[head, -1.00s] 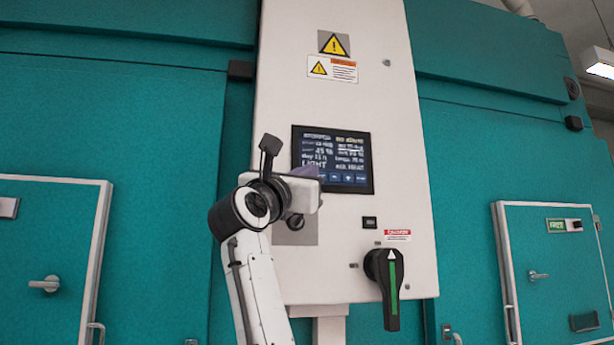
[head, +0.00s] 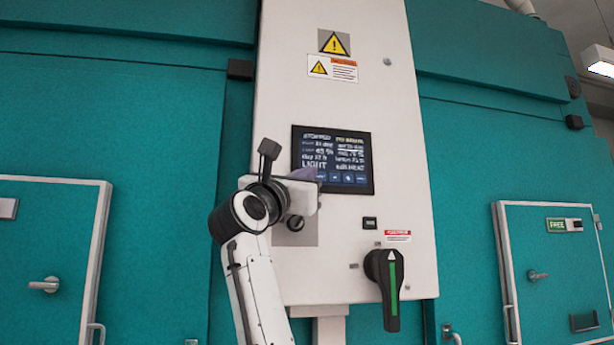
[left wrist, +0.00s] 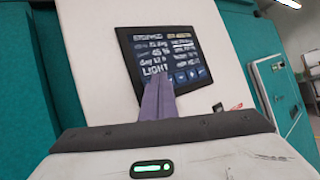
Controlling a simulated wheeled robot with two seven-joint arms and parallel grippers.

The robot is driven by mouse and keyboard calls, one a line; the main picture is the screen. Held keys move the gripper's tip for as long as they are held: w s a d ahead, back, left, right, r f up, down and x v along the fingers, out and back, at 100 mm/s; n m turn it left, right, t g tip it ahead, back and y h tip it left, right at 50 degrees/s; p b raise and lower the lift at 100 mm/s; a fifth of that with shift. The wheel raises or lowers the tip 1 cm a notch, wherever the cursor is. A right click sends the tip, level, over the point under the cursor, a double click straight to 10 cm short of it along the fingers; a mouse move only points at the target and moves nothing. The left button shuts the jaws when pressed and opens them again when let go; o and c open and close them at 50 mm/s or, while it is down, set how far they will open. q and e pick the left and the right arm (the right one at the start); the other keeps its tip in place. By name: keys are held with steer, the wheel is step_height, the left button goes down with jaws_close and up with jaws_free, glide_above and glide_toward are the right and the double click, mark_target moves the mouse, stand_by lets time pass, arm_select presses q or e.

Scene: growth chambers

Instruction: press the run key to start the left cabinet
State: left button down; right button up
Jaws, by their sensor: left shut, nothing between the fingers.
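The touch screen (head: 345,150) on the white control panel is lit, with a left and a right text column. The left column's heading appears to read STOPPED, with LIGHT lower down. A row of blue keys (head: 348,179) runs along its bottom edge; their labels are too small to read. My left gripper (head: 306,173) is shut and empty at the screen's lower left corner, its purple fingers covering the left end of the key row. The left wrist view shows the closed fingers (left wrist: 160,88) over the screen's lower left (left wrist: 180,50). I cannot tell whether they touch it. My right gripper is not in view.
Below the screen are a small black switch (head: 370,223) and a large black rotary handle (head: 386,285) with a green stripe. A dark round knob (head: 296,223) is close below my left gripper. Teal cabinets with white-framed doors (head: 552,265) flank the panel.

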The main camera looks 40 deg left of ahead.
arm_select(q)
steer(key=shift+w+a, duration=0.2)
stand_by(0.3)
steer(key=shift+s+d, duration=0.5)
steer(key=shift+d, duration=0.05)
stand_by(0.4)
steer(key=s+d+b, duration=0.1)
steer(key=s+d, duration=0.2)
steer(key=shift+s+d, duration=0.15)
steer(key=shift+d, duration=0.25)
stand_by(0.5)
